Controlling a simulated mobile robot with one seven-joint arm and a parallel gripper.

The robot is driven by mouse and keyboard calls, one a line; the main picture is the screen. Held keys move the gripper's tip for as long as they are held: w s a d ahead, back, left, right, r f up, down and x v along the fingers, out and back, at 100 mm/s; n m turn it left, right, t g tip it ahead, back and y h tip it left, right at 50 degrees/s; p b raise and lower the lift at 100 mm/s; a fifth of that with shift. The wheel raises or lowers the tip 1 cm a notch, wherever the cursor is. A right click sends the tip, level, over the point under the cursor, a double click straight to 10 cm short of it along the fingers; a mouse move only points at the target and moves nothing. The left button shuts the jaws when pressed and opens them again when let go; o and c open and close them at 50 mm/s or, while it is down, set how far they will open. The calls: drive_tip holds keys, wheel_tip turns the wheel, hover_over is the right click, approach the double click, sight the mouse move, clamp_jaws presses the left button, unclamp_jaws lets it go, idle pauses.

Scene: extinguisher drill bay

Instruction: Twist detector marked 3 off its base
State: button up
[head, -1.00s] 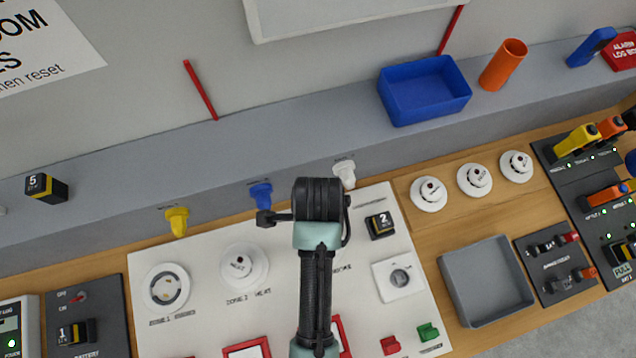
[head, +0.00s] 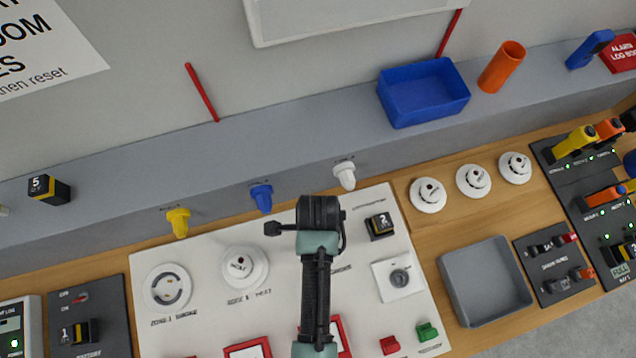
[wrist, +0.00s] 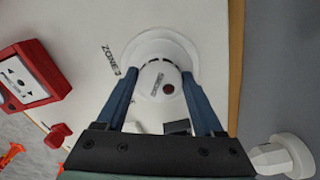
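The zone 3 detector (wrist: 160,82) is a round white head with dark slots and a dark red spot, seated on a wider white base. In the head view my arm hides this detector and my fingertips.
The white panel (head: 210,318) also holds the zone 2 detector (head: 243,267) and an open zone 1 base (head: 167,288). Several loose detectors and a grey tray (head: 447,290) are to the right. A white nozzle-like fitting (wrist: 285,157) is close to my gripper's right side.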

drive_tip(key=c, duration=0.9)
drive_tip(key=shift+c, duration=0.3)
drive_tip(key=shift+r+n+p, duration=0.1)
drive_tip(key=shift+n+p, duration=0.2)
drive_tip(key=shift+n+p, duration=0.3)
drive_tip(key=shift+n, duration=0.4)
drive_tip(key=shift+n+p, duration=0.3)
drive_tip(key=shift+n, duration=0.6)
drive_tip(key=shift+n+p, duration=0.3)
drive_tip(key=shift+p, duration=0.1)
drive_tip(key=shift+n, duration=0.7)
